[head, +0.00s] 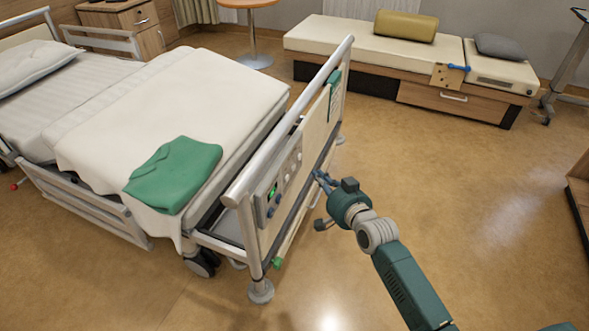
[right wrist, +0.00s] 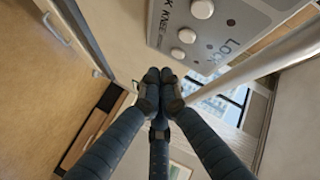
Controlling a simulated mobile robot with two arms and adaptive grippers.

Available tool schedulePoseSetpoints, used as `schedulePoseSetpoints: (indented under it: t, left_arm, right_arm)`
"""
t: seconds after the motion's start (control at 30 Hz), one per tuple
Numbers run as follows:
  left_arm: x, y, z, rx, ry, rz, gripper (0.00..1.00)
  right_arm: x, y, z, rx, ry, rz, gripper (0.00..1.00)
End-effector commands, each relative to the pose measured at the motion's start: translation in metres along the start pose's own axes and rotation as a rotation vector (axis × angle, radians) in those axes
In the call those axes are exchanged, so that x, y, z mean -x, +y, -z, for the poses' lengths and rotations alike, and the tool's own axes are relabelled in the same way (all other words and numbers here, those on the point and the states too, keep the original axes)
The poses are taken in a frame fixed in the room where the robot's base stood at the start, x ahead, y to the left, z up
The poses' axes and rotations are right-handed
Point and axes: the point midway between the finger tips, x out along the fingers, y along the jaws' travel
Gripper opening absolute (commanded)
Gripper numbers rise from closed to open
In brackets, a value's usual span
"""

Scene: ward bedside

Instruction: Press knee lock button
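The bed's control panel (head: 280,187) is on the outer face of the footboard, with a small green display and several knobs or buttons. In the right wrist view the panel (right wrist: 225,30) fills the top, with rotated lettering that reads partly "KNEE" and "Lock". Pale round buttons, a larger one (right wrist: 202,8) and a smaller one (right wrist: 187,36), sit near the "KNEE" lettering. I cannot tell which is the knee lock button. My right gripper (head: 320,178) is beside the panel, its fingertips (right wrist: 160,76) together and empty, apparently apart from the buttons. My left gripper is not in view.
The bed (head: 190,90) carries a folded green cloth (head: 175,172). A metal rail (head: 290,120) tops the footboard. A bench (head: 345,50) with cushions stands at the back.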

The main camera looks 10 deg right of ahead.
Motion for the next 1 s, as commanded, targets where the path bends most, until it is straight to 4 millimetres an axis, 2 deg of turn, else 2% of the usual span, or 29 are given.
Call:
schedulePoseSetpoints:
  t: [0.1, 0.37, 1.0]
  left_arm:
    - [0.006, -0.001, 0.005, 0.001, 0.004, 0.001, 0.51]
    - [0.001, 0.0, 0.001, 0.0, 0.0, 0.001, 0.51]
    - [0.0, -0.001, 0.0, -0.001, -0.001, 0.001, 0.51]
  right_arm:
    - [-0.012, -0.012, -0.005, -0.002, 0.0, 0.001, 0.0]
    - [-0.026, -0.025, -0.01, 0.001, 0.0, 0.0, 0.0]
    - [-0.028, -0.027, -0.011, 0.001, 0.0, -0.001, 0.0]
